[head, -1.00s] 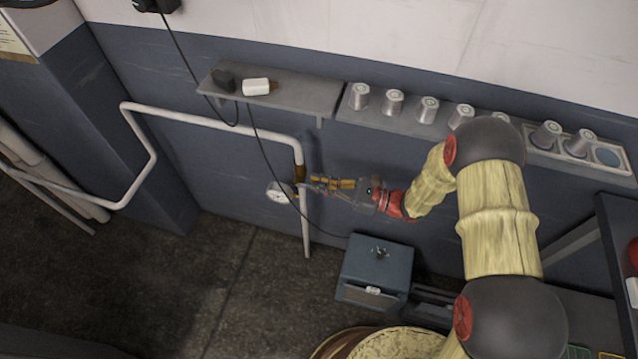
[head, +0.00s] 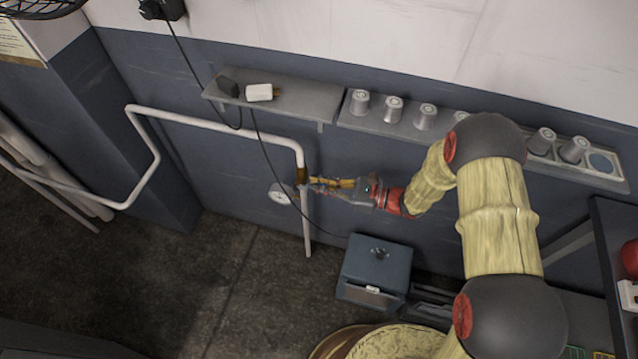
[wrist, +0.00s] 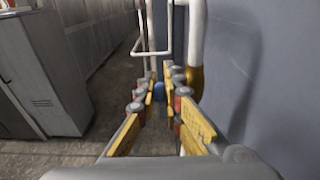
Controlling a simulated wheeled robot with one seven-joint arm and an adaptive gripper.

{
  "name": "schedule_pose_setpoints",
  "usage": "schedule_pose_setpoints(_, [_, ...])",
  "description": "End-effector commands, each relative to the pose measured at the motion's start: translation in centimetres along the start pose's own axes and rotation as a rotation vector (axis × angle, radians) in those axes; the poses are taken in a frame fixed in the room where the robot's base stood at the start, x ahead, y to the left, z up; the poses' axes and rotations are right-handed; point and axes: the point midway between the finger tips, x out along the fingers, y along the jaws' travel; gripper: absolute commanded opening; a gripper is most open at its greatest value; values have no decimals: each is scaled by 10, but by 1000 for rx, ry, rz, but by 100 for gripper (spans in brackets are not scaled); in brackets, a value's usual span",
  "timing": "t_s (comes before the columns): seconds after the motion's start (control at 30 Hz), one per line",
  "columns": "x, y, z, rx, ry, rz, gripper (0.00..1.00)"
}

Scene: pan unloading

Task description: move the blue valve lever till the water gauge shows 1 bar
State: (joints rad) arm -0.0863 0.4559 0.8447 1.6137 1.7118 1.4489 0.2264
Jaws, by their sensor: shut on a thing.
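The water gauge (head: 280,193) is a small round white dial beside the white pipe in the head view. It is too small to read. The brass valve fitting (head: 302,175) sits on the vertical pipe just right of it and also shows in the wrist view (wrist: 195,80). My gripper (head: 315,184) reaches in from the right at the fitting. In the wrist view, a small piece of the blue valve lever (wrist: 158,90) shows between my gripper's fingers (wrist: 161,84), which are shut on it. Most of the lever is hidden by the fingers.
The white pipe (head: 210,122) runs along the blue wall, with a black cable hanging in front. A shelf (head: 300,98) with a white adapter and a ledge of metal cups are above. A blue-grey box (head: 376,265) stands below. The floor at left is clear.

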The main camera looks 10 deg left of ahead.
Motion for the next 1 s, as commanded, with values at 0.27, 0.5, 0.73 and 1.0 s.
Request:
schedule_pose_setpoints(0.27, [0, 0, 0, 0, 0, 0, 22])
schedule_pose_setpoints(0.5, [0, 0, 0, 0, 0, 0, 27])
schedule_pose_setpoints(0.73, [-5, 0, 0, 0, 0, -1, 27])
schedule_pose_setpoints(1.0, [-52, -2, 0, 0, 0, -6, 27])
